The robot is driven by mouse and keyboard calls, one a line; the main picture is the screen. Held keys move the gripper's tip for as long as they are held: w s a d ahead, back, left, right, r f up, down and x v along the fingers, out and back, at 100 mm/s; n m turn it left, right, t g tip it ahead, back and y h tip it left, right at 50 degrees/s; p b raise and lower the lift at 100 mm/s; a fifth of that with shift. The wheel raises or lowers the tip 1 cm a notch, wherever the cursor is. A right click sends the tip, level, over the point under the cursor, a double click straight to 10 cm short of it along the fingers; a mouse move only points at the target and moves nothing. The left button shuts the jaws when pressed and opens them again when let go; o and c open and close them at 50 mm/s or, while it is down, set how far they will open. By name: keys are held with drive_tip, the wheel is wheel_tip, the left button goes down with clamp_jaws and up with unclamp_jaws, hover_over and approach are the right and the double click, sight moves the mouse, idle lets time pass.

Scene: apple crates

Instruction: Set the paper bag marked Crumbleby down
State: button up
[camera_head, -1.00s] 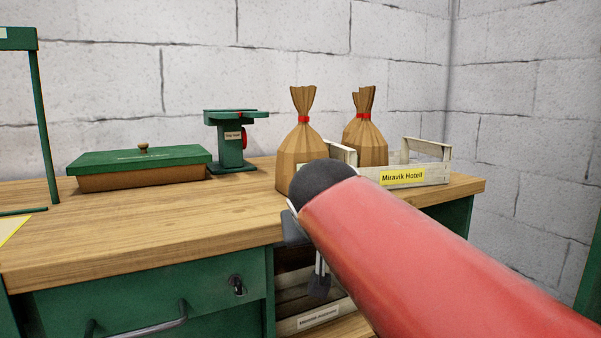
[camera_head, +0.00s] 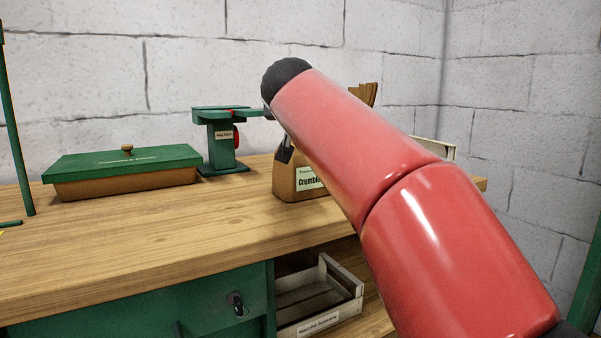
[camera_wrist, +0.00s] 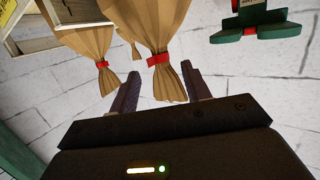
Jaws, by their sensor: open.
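The brown paper bag marked "Crumble…" (camera_head: 288,182) stands upright on the wooden bench (camera_head: 130,235), its upper part hidden behind my arm in the head view. In the wrist view, which is upside down, a bag's gathered top with a red tie (camera_wrist: 158,58) hangs into the space between my two fingers. My gripper (camera_wrist: 163,74) is open, one finger on each side of that top, with gaps visible. In the head view my gripper is mostly hidden by my red arm.
Other paper bags (camera_wrist: 88,42) stand close beside, with a pale crate (camera_head: 447,152). A green tag press (camera_head: 222,140) and a green-lidded box (camera_head: 125,168) stand to the left. Another crate (camera_head: 322,325) sits below the bench. The bench front is clear.

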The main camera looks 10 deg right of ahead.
drive_tip(key=x, duration=0.2)
drive_tip(key=p+x, duration=0.1)
drive_tip(key=x, duration=0.4)
drive_tip(key=shift+w+r, duration=0.25)
drive_tip(key=shift+w, duration=0.2)
drive_tip(key=shift+c, duration=0.3)
clamp_jaws()
drive_tip(key=shift+r, duration=0.1)
